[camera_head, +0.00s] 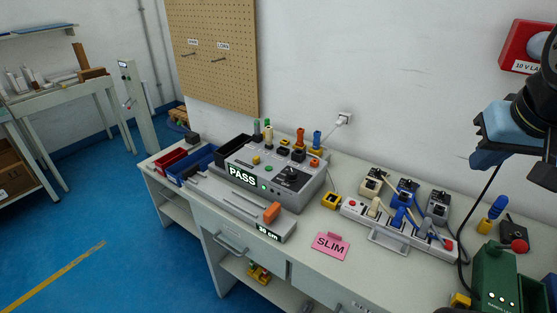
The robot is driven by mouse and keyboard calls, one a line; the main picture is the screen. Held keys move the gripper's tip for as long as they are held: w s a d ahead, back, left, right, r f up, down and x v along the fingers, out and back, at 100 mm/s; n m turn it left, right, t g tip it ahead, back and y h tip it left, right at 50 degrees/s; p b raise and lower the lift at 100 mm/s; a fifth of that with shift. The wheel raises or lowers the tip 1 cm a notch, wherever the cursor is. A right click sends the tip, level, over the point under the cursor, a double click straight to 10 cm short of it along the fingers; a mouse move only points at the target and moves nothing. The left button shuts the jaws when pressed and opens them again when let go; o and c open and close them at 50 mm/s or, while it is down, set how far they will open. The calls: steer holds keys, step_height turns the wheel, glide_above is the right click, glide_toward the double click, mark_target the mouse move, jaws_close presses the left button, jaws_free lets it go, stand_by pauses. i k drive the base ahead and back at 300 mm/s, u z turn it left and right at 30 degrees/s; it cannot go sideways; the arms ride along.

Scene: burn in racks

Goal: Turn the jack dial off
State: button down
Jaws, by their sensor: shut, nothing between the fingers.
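A grey tester (255,165) with a lit "PASS" display (242,175) stands on the bench. A black dial (291,174) sits on its top right; its setting is too small to read. Which dial is the jack dial cannot be told by any readable label. Several coloured plugs or knobs stand along the tester's back. My gripper (487,155), a light blue end on my black arm, hangs at the upper right above the bench, apart from the tester. It looks shut and empty, though its fingertips are hard to make out.
A grey power strip (385,236) with adapters and a green box (495,277) are at the right. A pink "SLIM" card (330,245) and a grey "30 cm" gauge (235,207) lie in front. Red (170,160) and blue bins (196,164) are left. A pegboard (213,55) hangs behind.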

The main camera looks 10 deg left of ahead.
mark_target(291, 176)
steer(key=u, duration=1.15)
